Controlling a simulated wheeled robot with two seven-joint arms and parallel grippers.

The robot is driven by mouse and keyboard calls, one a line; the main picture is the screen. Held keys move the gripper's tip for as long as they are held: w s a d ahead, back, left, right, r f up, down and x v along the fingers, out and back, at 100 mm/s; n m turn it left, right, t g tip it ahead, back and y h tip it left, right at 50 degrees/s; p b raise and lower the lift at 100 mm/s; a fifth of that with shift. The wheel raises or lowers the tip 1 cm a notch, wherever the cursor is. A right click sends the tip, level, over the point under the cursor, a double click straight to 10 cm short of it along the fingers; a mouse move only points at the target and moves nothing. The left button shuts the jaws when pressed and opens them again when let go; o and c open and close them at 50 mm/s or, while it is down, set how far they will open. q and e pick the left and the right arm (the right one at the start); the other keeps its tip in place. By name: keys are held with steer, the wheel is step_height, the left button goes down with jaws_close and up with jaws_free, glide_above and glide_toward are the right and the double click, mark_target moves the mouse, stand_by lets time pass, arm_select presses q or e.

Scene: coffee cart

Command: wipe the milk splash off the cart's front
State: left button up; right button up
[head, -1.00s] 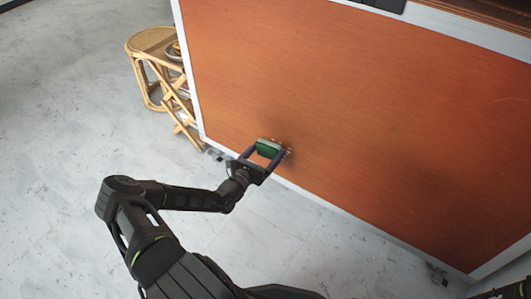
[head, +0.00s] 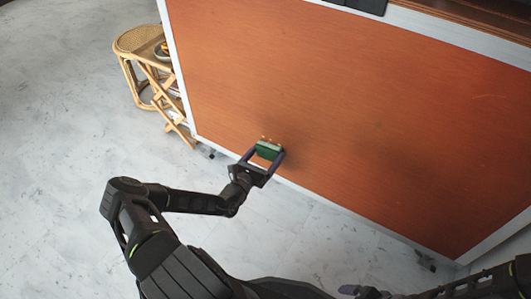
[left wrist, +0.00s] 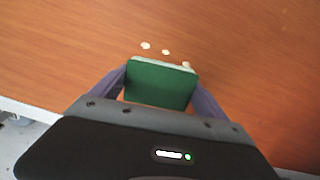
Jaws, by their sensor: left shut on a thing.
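The cart's front (head: 330,110) is an orange-brown wood panel with a pale frame. My left gripper (head: 266,156) is shut on a green sponge (head: 268,150) with a pale far edge, held at the lower left part of the panel. The sponge also shows between the fingers in the left wrist view (left wrist: 160,84). The milk splash (left wrist: 166,52) shows there as a few small cream spots just beyond the sponge's pale edge, one of them right at its corner. I cannot tell whether the sponge touches the panel. My right arm shows at the lower right; its gripper is not clearly seen.
A rattan stand (head: 140,42) with a bowl on it is left of the cart. The cart has a caster (head: 426,260) at its lower right. The pale floor (head: 60,180) is clear on the left.

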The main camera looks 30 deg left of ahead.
arm_select(q)
steer(key=shift+w+d+r+p, duration=0.1)
steer(key=shift+d+r+p, duration=0.05)
steer(key=shift+d+p, duration=0.85)
steer(key=shift+d, duration=0.85)
steer(key=shift+p, duration=0.4)
steer(key=shift+a, duration=0.1)
